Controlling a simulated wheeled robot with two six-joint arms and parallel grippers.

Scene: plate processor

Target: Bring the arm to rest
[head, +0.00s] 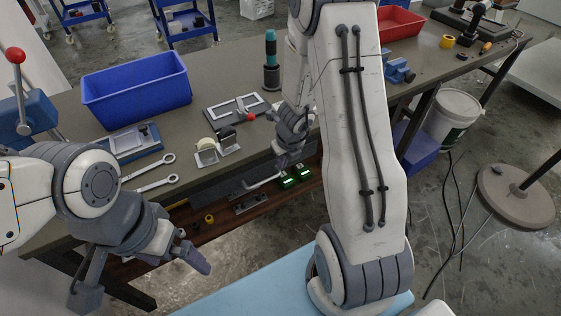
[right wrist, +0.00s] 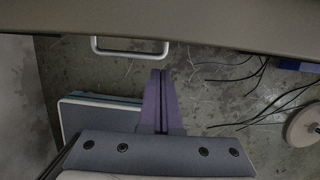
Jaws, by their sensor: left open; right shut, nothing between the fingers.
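My right gripper (head: 284,160) is by the bench's front edge, its upper part hidden behind my right arm. In the right wrist view its two fingers (right wrist: 159,100) are pressed together with nothing between them. My left gripper (head: 142,277) is at the lower left of the head view, in front of the bench. Its fingers are spread wide and empty.
The bench (head: 232,82) bears a blue bin (head: 137,90), two wrenches (head: 150,183), a tape dispenser (head: 215,147) and a red tray (head: 400,23). A white handle (right wrist: 130,53) is near the bench edge. Green-lit units (head: 296,178) sit below. Cables lie on the floor at right.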

